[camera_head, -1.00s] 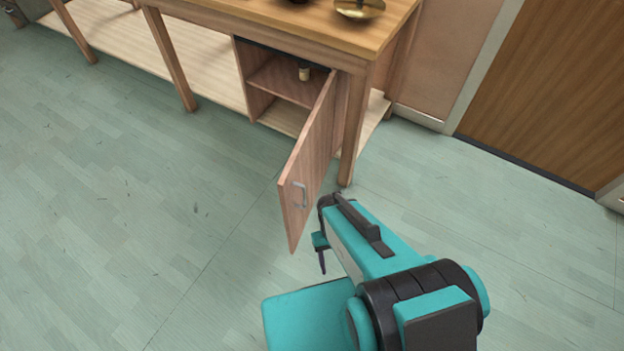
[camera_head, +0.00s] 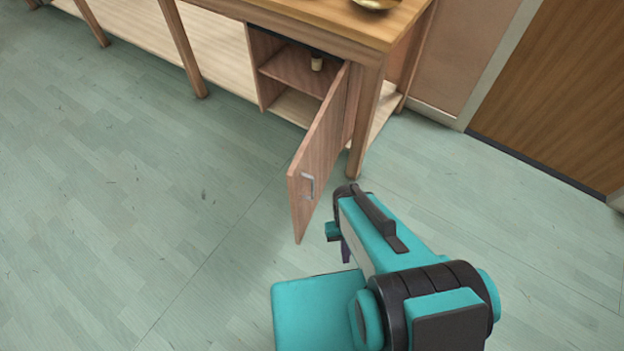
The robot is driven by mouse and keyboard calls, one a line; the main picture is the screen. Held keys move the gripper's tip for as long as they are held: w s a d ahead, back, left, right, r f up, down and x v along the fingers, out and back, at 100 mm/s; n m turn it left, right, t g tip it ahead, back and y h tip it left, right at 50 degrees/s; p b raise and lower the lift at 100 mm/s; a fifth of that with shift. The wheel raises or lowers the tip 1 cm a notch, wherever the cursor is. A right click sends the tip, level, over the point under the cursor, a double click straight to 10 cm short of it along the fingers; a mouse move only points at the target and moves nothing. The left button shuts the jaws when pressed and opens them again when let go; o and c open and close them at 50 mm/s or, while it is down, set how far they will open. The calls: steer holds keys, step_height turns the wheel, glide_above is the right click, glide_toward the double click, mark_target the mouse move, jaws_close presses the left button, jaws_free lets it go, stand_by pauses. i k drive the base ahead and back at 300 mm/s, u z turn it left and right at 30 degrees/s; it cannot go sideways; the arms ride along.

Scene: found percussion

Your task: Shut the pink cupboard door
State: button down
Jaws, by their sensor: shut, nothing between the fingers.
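The pink cupboard door (camera_head: 322,140) stands wide open, swung out from the right side of the cupboard (camera_head: 268,87) under the wooden table. Its grey handle (camera_head: 308,187) is on the face turned to me, near the free edge. My gripper (camera_head: 346,251) shows only as a small dark tip below my teal arm, to the right of the door's lower free corner. It looks shut and empty. A gap of floor shows between it and the door. Most of the gripper is hidden behind my arm.
The green floor (camera_head: 120,220) to the left is clear.

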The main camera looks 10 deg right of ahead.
mark_target(307, 176)
steer(key=z, duration=0.15)
steer(key=k, duration=1.5)
steer(key=u, duration=1.2)
steer(key=i, duration=1)
steer(key=u, duration=0.1)
